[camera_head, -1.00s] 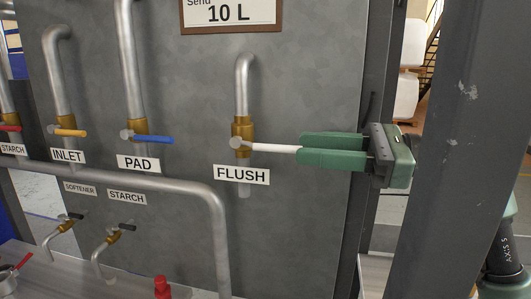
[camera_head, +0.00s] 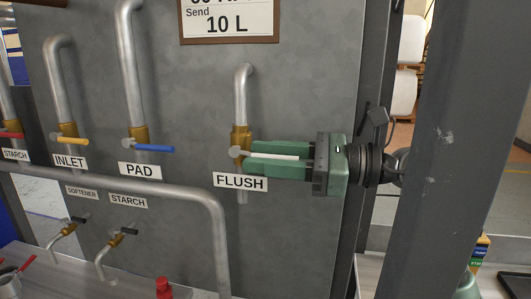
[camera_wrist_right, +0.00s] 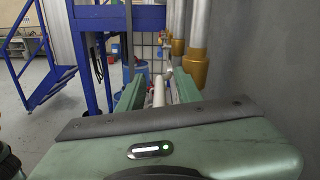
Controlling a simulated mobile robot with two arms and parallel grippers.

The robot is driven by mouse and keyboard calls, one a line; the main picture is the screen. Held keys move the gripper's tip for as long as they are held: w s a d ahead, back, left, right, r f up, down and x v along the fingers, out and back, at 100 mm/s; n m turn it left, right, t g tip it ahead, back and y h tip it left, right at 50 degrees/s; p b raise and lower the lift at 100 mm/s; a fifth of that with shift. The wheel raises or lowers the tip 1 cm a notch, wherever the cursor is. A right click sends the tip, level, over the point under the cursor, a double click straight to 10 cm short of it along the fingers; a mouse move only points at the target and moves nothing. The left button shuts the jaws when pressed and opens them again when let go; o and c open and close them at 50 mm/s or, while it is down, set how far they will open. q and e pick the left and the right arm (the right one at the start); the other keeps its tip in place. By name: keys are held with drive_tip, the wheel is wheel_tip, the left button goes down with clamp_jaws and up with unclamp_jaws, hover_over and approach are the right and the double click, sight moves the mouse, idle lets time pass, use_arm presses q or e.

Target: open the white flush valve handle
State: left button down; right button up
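The white flush valve handle (camera_head: 275,156) points horizontally right from its brass valve (camera_head: 241,138), above the FLUSH label (camera_head: 240,182). My right gripper (camera_head: 249,158) comes from the right with its green fingers along the handle, one above and one below it in the head view. In the right wrist view, the white handle (camera_wrist_right: 158,92) lies between the two fingers (camera_wrist_right: 159,76), with gaps visible beside it. The gripper is open around the handle. The fingers hide part of the handle. My left gripper is not in view.
A blue PAD handle (camera_head: 154,148) and a yellow INLET handle (camera_head: 73,141) are to the left. A dark grey post (camera_head: 450,140) stands to the right.

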clamp_jaws()
drive_tip(key=shift+f, duration=0.1)
idle(1.2)
